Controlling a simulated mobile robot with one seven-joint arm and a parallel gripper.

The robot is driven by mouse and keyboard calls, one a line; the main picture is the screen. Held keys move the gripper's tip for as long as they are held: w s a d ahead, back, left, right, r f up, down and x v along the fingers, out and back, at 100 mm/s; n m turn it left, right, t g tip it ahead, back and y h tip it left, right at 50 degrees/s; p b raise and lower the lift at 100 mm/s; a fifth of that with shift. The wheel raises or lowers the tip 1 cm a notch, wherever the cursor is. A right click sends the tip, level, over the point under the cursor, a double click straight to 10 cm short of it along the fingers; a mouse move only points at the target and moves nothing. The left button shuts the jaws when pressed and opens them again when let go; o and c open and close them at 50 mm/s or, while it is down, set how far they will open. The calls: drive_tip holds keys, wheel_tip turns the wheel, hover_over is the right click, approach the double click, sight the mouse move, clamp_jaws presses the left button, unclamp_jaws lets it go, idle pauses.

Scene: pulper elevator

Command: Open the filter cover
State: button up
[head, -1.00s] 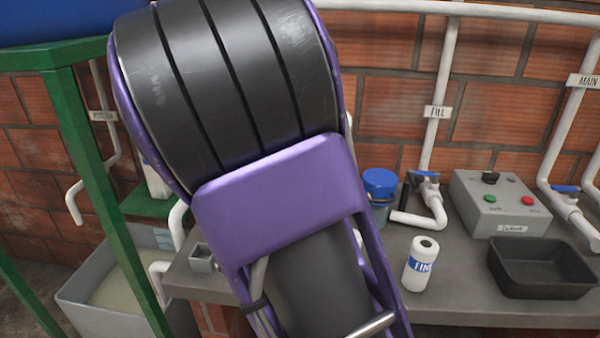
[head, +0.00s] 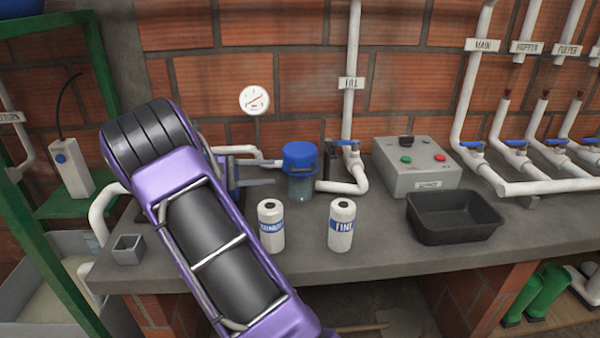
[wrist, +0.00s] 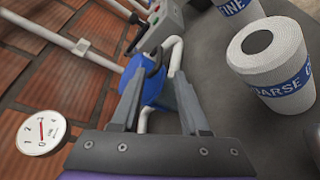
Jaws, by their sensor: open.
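The filter is a clear housing (head: 300,187) with a blue cover (head: 299,153), upright on the grey counter near the brick wall. The cover sits on the housing. My gripper reaches in from the left in the head view, mostly hidden behind my purple arm. In the wrist view my gripper (wrist: 156,74) is open and empty, and the blue cover (wrist: 152,94) shows between its fingers, farther off. I cannot tell any contact; there appears to be a gap. The housing below the cover is mostly hidden in the wrist view.
Two white cartridges stand in front, one marked COARSE (wrist: 277,62) and one FINE (head: 341,226). A white pipe (head: 353,120) with a blue valve lies right of the filter. A control box (head: 416,177), black tray (head: 453,222) and gauge (head: 254,100) are nearby.

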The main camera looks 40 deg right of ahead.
sight(300, 170)
drive_tip(key=x, duration=1)
drive_tip(key=shift+d+b, duration=0.15)
drive_tip(key=shift+b, duration=0.15)
clamp_jaws()
idle(0.9)
